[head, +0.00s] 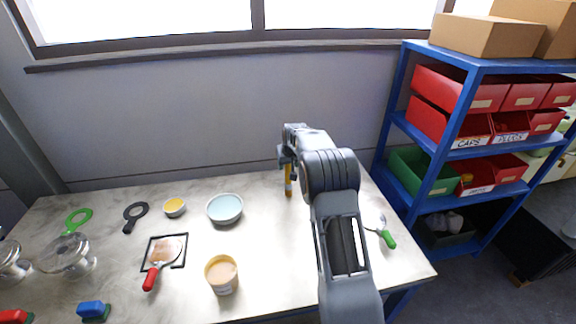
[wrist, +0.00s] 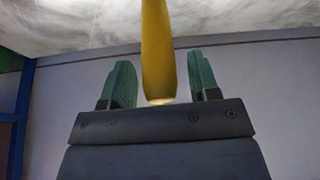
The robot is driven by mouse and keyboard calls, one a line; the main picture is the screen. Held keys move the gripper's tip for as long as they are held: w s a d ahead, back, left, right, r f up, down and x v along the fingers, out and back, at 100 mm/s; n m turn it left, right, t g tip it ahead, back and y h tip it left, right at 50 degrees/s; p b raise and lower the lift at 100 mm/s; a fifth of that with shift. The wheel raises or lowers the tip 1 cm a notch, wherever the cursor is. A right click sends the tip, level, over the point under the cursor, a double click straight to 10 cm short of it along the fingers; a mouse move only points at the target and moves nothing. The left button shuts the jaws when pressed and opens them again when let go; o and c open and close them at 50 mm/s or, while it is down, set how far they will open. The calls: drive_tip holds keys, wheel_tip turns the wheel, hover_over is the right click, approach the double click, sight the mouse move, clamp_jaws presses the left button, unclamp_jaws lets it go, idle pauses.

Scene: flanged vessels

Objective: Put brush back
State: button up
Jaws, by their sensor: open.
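A slim yellow handle (head: 288,183) shows below my gripper (head: 287,160) at the back of the table, right of the pale blue bowl. I take it for the brush; no bristles can be made out. In the wrist view the yellow handle (wrist: 157,50) reaches between the two green fingers of my gripper (wrist: 160,85). The fingers are open, with a gap on each side of the handle. The handle's other end is out of the wrist view, and my arm hides part of it in the head view.
A pale blue bowl (head: 225,209), a yellow tub (head: 221,274) and a green-handled tool (head: 386,237) are on the table. A blue shelf (head: 395,110) with bins stands at the right. The table's middle is clear.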

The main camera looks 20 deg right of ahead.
drive_tip(key=d+b+v, duration=0.1)
drive_tip(key=b+v, duration=0.1)
drive_tip(key=v, duration=0.9)
drive_tip(key=s+a+r, duration=0.2)
drive_tip(key=s+a, duration=0.2)
drive_tip(key=s, duration=0.3)
drive_tip(key=s+a+r, duration=0.3)
drive_tip(key=s+a, duration=0.2)
drive_tip(key=s, duration=0.2)
drive_tip(key=s+a+f, duration=0.2)
drive_tip(key=s+f, duration=0.1)
drive_tip(key=s, duration=0.6)
drive_tip(key=s+a+f+n, duration=0.1)
drive_tip(key=s+a+f, duration=0.2)
drive_tip(key=s, duration=0.7)
drive_tip(key=shift+s+a+y, duration=0.15)
drive_tip(key=shift+s+y, duration=0.05)
drive_tip(key=shift+y, duration=0.1)
